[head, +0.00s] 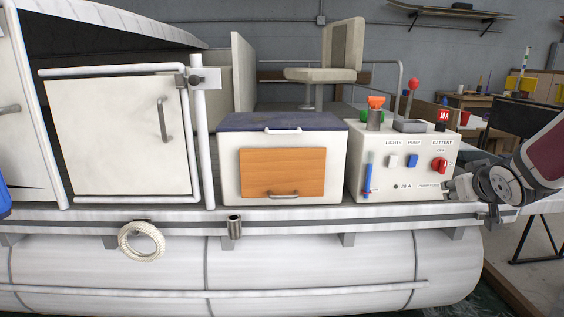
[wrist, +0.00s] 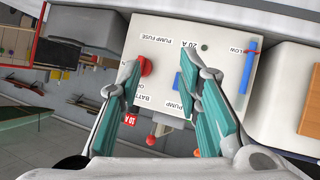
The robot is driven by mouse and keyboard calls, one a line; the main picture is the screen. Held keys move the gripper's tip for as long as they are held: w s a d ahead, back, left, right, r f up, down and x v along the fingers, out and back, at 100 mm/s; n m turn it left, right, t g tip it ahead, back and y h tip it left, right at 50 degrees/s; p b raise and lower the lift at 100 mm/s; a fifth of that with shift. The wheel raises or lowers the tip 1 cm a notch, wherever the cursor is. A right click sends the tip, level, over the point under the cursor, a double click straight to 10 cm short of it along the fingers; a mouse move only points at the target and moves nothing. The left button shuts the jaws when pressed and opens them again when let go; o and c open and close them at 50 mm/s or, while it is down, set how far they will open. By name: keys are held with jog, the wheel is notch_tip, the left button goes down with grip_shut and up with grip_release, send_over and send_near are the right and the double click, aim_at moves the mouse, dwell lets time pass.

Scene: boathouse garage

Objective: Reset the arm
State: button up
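My arm (head: 545,150) reaches in from the right edge of the head view. My gripper (head: 450,188) is at the lower right corner of the white control box (head: 377,165), below the red battery knob (head: 440,166). In the wrist view my gripper (wrist: 166,72) has its two teal-padded fingers apart, with the box face visible between them. Nothing is held. The red knob (wrist: 146,66) shows close beside the left finger there, and the blue pump switch (wrist: 178,82) is partly covered by the right finger. I cannot tell whether a finger touches the box.
The control box stands on the pontoon boat's deck edge (head: 300,216). Left of it are a cabinet with an orange door (head: 283,173) and a white gate (head: 118,138). A red-knobbed lever (head: 413,85) and an orange-topped part (head: 376,102) rise from the box top. A workbench (head: 485,103) stands behind on the right.

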jog(key=s+a+f+g+y, duration=0.1)
jog(key=s+a+g, duration=0.45)
jog(key=s, duration=0.85)
jog(key=s+a+f+g+y+p, duration=0.1)
jog(key=s+a+g, duration=0.1)
jog(key=s+a, duration=0.95)
jog(key=s+a+f+g+y, duration=0.1)
jog(key=s+a+g+y, duration=0.3)
jog(key=s, duration=1.3)
notch_tip(320, 180, up, 25)
jog(key=t+h+p, duration=0.2)
jog(key=t+p, duration=0.2)
jog(key=p, duration=1.9)
jog(key=shift+w+a, duration=0.35)
jog(key=shift+a, duration=0.05)
